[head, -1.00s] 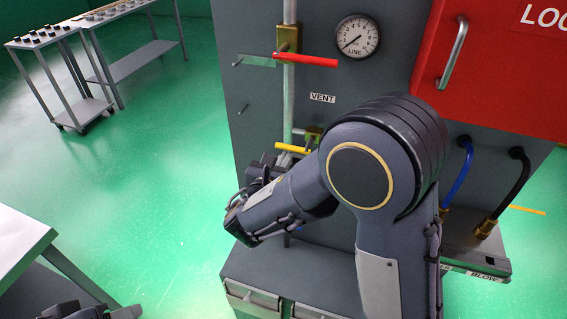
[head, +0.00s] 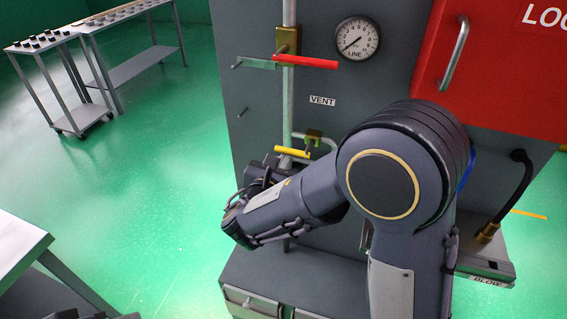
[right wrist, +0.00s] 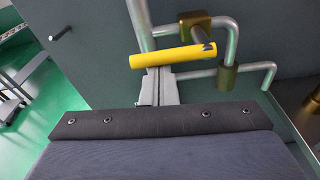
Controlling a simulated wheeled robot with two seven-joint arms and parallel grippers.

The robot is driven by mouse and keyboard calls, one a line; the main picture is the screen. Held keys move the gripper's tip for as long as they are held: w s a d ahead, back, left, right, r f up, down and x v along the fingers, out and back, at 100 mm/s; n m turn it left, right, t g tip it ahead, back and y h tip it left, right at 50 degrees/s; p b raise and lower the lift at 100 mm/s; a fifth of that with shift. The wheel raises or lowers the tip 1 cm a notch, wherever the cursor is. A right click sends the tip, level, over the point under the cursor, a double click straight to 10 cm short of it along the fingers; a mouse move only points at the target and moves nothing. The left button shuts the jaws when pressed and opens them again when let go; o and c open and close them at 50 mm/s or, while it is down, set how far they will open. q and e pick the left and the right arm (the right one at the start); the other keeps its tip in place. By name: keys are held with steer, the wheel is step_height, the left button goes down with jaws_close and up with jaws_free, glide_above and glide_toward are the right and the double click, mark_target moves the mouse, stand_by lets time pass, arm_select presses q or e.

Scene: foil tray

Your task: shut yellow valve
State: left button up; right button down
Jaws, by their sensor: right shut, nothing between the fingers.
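The yellow valve handle (head: 292,152) is a short bar on a brass valve body (head: 313,136), low on the grey panel. In the head view it lies nearly level, its right end slightly lower. In the right wrist view the yellow handle (right wrist: 172,57) runs left to right, its right end a little higher, in front of pipework and a brass body (right wrist: 194,20). My right gripper (right wrist: 157,88) is shut and empty, with its fingers just below the handle; I cannot tell whether they touch. Only a sliver of my left gripper (head: 95,315) shows at the bottom edge.
A red handle (head: 307,63) is higher on the vertical pipe (head: 288,100), below left of a gauge (head: 357,38). A red door (head: 500,70) and a black hose (head: 522,190) are at the right. A grey table edge (head: 20,245) is at lower left.

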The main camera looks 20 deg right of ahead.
step_height(320, 180, up, 3)
steer(key=m+t+y+b, duration=0.1)
steer(key=m+b, duration=0.6)
steer(key=b, duration=0.5)
steer(key=shift+d+f, duration=0.1)
steer(key=shift+d, duration=0.05)
steer(key=shift+s+d+r+m+t+b, duration=0.35)
steer(key=shift+r+m+b, duration=0.2)
steer(key=shift+m+b, duration=1.4)
steer(key=shift+s+d+r+m+t+b, duration=0.15)
steer(key=shift+d+r+m+b, duration=0.7)
steer(key=shift+b, duration=1.9)
steer(key=shift+s+r+m+t+b, duration=0.2)
steer(key=shift+s+r+m+b, duration=0.15)
steer(key=shift+m+b, duration=1.75)
steer(key=shift+n, duration=0.3)
steer(key=shift+w+b, duration=0.1)
steer(key=shift+b, duration=0.2)
